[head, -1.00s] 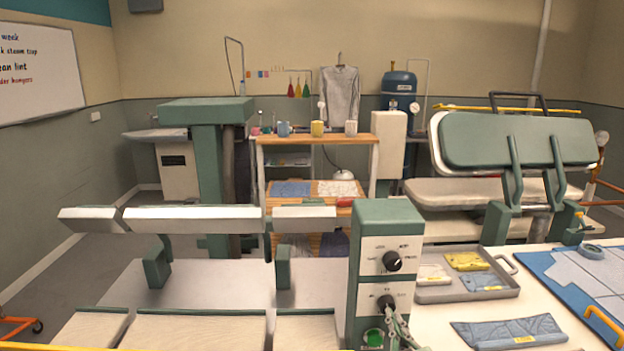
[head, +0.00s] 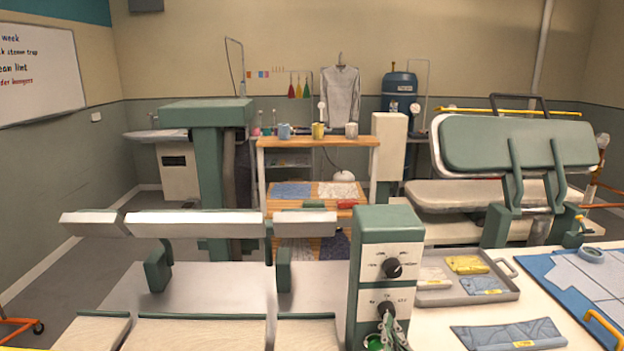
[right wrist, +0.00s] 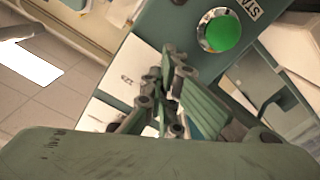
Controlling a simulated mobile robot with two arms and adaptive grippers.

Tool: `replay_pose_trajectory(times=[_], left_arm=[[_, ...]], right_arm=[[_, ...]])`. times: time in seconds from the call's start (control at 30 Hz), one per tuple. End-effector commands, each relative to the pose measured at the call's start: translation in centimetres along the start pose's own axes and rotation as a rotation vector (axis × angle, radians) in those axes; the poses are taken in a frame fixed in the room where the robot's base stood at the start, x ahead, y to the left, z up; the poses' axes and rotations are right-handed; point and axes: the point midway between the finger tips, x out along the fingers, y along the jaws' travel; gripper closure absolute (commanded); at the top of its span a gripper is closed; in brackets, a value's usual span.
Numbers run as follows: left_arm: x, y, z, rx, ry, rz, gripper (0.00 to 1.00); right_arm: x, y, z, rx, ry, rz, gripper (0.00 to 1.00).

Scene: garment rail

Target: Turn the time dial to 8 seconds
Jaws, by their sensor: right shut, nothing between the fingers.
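The green control box (head: 358,232) stands at the right end of the press in the head view. Its pale front panels carry an upper black dial (head: 393,268) and a lower black dial (head: 386,308). The labels are too small to read, so I cannot tell which one is the time dial. My right gripper (head: 388,322) is shut and empty, just in front of and below the lower dial; I cannot tell whether it touches. A green button (head: 373,342) is partly hidden behind it and shows clearly in the right wrist view (right wrist: 222,32). My left gripper is out of view.
The press's long pads (head: 195,224) lie left of the box. To the right, a white table holds a grey tray (head: 440,298) of folded cloths, a blue cloth (head: 508,334) and a blue board (head: 560,285). A second press (head: 515,145) stands behind.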

Motion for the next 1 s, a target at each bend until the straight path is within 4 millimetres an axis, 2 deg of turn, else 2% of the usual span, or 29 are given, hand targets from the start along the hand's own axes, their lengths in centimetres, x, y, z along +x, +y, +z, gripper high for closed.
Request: replay_pose_trajectory(times=[0.03,0.33,0.8,1.0], left_arm=[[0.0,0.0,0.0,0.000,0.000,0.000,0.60],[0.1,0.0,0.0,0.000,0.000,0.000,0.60],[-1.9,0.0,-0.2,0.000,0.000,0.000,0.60],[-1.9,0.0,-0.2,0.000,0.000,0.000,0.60]], right_arm=[[0.1,0.2,-0.4,0.000,0.010,0.005,1.00],[-0.2,0.1,0.6,0.000,0.002,0.003,1.00],[-5.5,-0.1,0.8,0.000,-0.003,0.000,1.00],[-6.0,-0.1,0.8,-0.001,-0.002,0.000,1.00]])
